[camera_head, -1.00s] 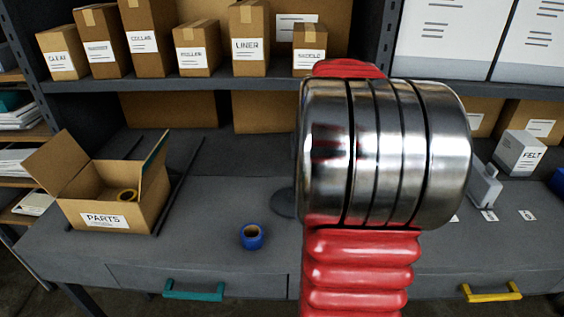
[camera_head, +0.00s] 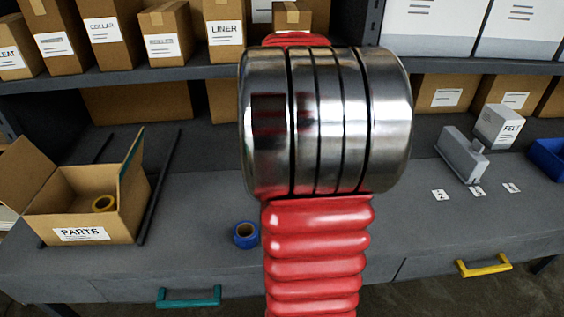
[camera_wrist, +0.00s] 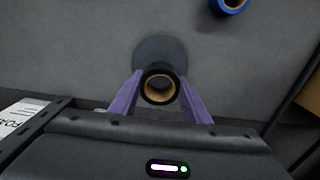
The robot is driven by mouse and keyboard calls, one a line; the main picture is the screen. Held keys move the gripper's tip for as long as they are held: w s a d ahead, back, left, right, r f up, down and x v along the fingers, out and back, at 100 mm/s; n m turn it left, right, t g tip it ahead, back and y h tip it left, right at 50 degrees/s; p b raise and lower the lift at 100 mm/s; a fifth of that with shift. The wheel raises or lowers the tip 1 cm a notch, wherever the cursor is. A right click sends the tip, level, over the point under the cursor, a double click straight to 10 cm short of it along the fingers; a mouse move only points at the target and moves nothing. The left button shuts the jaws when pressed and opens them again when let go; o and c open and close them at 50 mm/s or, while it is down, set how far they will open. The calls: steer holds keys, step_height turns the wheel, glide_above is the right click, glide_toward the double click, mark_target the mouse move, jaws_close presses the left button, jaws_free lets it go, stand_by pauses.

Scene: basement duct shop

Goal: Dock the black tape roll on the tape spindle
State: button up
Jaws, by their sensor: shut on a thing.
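In the wrist view the black tape roll (camera_wrist: 160,85), with its tan core, is held between the purple fingers of my gripper (camera_wrist: 158,92), which is shut on it. Its open core faces the camera. A dark grey round disc (camera_wrist: 162,50) lies on the bench behind the roll and partly covered by it. It may be the spindle's base; I cannot make out a post or how far the roll is from it. In the head view my arm hides the gripper, the roll and the disc.
A blue tape roll (camera_head: 245,234) stands on the bench left of my arm. An open PARTS box (camera_head: 84,208) holding a yellow roll is at the left. A grey block-like fixture (camera_head: 460,155), number cards and a FELT box (camera_head: 498,127) are at the right. Shelves (camera_head: 190,72) run behind.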

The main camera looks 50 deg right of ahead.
steer(key=shift+f, duration=2.7)
steer(key=shift+s+a, duration=0.1)
steer(key=shift+f, duration=0.55)
steer(key=o, duration=0.8)
step_height(320, 180, up, 11)
stand_by(1.2)
